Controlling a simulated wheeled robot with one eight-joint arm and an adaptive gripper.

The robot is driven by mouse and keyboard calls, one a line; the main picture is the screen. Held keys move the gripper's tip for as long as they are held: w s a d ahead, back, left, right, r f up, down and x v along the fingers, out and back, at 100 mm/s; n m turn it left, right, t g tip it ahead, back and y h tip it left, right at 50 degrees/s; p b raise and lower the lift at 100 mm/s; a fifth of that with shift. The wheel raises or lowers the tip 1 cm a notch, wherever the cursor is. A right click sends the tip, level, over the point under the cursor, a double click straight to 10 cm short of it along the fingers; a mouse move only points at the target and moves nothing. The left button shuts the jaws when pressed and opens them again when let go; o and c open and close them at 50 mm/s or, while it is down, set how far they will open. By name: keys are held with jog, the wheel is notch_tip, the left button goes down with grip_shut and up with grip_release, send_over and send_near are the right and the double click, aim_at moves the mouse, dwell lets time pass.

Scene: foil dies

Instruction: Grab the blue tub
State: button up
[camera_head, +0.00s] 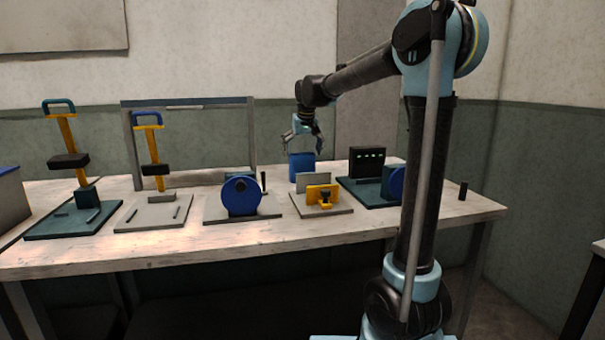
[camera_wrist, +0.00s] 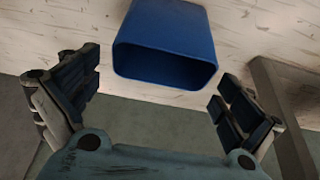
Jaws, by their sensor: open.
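The blue tub (camera_head: 301,166) stands upright towards the back of the wooden table, behind a small fixture. In the wrist view the blue tub (camera_wrist: 167,42) shows its open rim, and it looks empty. My gripper (camera_head: 302,143) is just above the tub in the head view. In the wrist view my gripper's two fingers (camera_wrist: 158,95) are spread wide, one on each side of the tub's rim. The fingers are apart from the tub and hold nothing.
In front of the tub is a fixture with a grey plate and yellow block (camera_head: 318,194). A blue-disc device (camera_head: 241,196) stands left, a dark box with green lights (camera_head: 367,162) right. Two yellow-handled presses (camera_head: 152,155) are further left. A frame (camera_head: 190,104) stands behind.

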aim_at(301, 163)
jog(key=shift+s+x, duration=0.15)
jog(key=shift+x, duration=0.75)
jog(key=shift+s+x, duration=0.15)
jog(key=shift+x, duration=0.8)
jog(key=shift+s+x, duration=0.2)
jog(key=shift+x, duration=0.7)
jog(key=shift+d+f, duration=0.1)
jog(key=shift+f, duration=0.05)
jog(key=shift+c, duration=0.6)
jog(key=c, duration=0.9)
